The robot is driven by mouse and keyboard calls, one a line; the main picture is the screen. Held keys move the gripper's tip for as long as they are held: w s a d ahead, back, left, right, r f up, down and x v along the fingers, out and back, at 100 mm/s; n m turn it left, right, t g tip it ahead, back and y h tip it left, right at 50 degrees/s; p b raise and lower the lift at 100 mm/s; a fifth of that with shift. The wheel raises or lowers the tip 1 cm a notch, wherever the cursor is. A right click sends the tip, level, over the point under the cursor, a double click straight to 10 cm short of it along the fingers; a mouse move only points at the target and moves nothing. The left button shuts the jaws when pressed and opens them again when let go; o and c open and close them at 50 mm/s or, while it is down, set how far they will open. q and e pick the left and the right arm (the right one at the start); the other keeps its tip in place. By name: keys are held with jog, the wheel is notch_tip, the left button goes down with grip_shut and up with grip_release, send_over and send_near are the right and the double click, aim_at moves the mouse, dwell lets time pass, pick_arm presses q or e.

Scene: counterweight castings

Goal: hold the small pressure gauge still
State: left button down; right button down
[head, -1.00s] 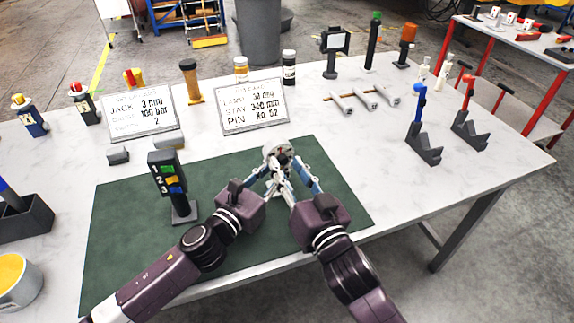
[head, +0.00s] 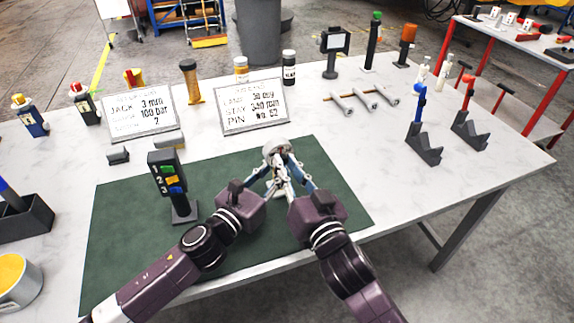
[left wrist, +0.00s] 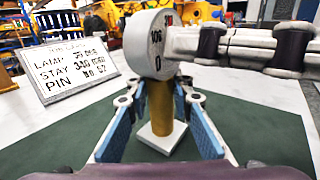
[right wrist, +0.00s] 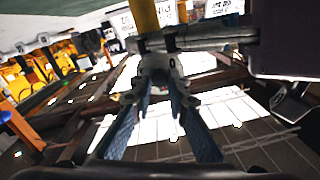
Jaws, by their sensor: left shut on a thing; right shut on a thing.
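The small pressure gauge (head: 275,146) has a round pale grey head above the green mat (head: 120,230). In the left wrist view its head (left wrist: 148,42) stands over a yellow-brown stem (left wrist: 160,112), with a white square base (left wrist: 162,137) below. My left gripper (left wrist: 162,95) has its blue-padded fingers shut around the stem, below the head. My right gripper (head: 285,165) comes in from the right, its fingertips closed at the head. In the right wrist view my right gripper's fingertips (right wrist: 160,80) meet at the head; the exact contact is hidden.
A dark stand with coloured buttons (head: 168,185) is on the mat, left of my left gripper. Two white sign cards (head: 250,105) stand behind the mat. Grey holders (head: 423,145) stand to the right. The mat's right part is clear.

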pick_arm(q)
jog(key=shift+r, duration=0.1)
pick_arm(e)
jog(key=shift+n, duration=0.3)
jog(key=n, duration=1.1)
jog(key=shift+a, duration=0.1)
jog(key=shift+n, duration=0.3)
jog(key=shift+s, duration=0.1)
jog(key=c, duration=1.9)
grip_release()
